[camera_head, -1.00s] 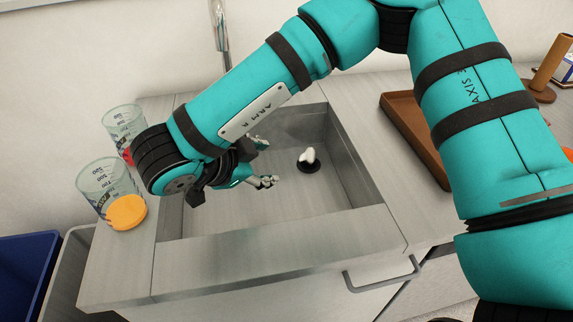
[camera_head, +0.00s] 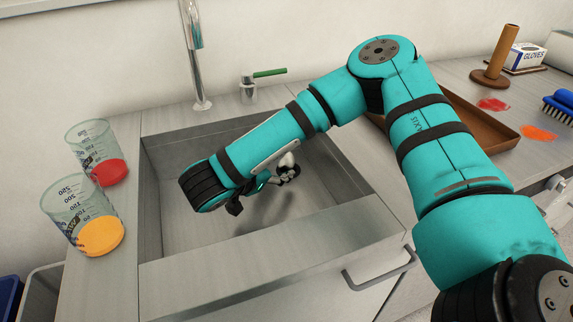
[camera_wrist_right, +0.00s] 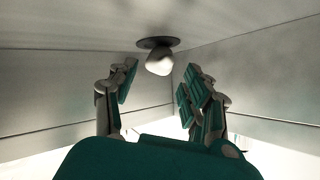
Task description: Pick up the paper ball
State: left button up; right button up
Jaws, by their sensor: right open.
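The paper ball (camera_head: 287,159) is a small white lump at the dark drain in the sink, partly hidden by my right gripper in the head view. In the right wrist view the paper ball (camera_wrist_right: 159,62) shows clearly, in front of a dark round drain (camera_wrist_right: 150,42). My right gripper (camera_head: 281,174) is down inside the sink, close to the ball. In the right wrist view its two fingers (camera_wrist_right: 160,76) are spread apart, with the ball centred between and just beyond the fingertips. Nothing is held. My left gripper is out of view.
The steel sink (camera_head: 185,242) has walls all around. Two beakers, with red (camera_head: 110,172) and orange (camera_head: 102,236) contents, stand left of it. A faucet (camera_head: 196,60) and green-handled valve (camera_head: 268,73) stand behind. A brown tray (camera_head: 485,140) lies to the right.

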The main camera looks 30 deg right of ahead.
aim_at(287, 161)
jog(key=x, duration=0.5)
jog(key=shift+w+d+r+b, duration=0.1)
jog(key=shift+w+d+b, duration=0.1)
jog(key=shift+b, duration=0.15)
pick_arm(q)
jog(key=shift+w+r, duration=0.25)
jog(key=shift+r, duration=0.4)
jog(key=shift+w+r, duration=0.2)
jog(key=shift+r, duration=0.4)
pick_arm(e)
jog(key=shift+a, duration=0.1)
jog(key=c, duration=0.6)
